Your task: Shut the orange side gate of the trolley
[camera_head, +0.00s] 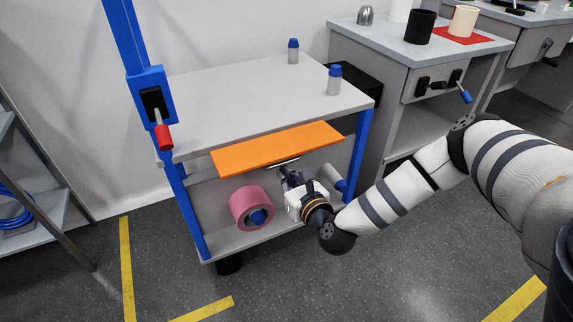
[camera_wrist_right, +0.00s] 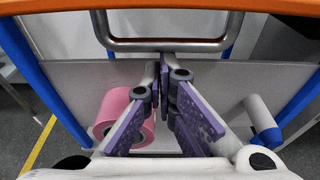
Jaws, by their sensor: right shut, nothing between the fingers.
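The trolley has a grey top (camera_head: 250,95) and blue posts. Its orange side gate (camera_head: 275,149) stands out from the near side below the top, tilted. In the right wrist view the gate's orange edge (camera_wrist_right: 200,5) runs along the top, with a grey metal bar handle (camera_wrist_right: 170,44) hanging under it. My right gripper (camera_head: 287,178) is below the gate, close to the handle. In the wrist view its purple-padded fingers (camera_wrist_right: 163,65) are together and empty, with tips near the handle bar; whether they touch it I cannot tell. My left gripper is not in view.
A pink roll (camera_head: 251,207) lies on the trolley's lower shelf (camera_head: 225,242), left of my gripper. Blue-capped containers (camera_head: 334,80) stand on the top. A grey workbench (camera_head: 400,50) is close behind right. Floor in front is clear.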

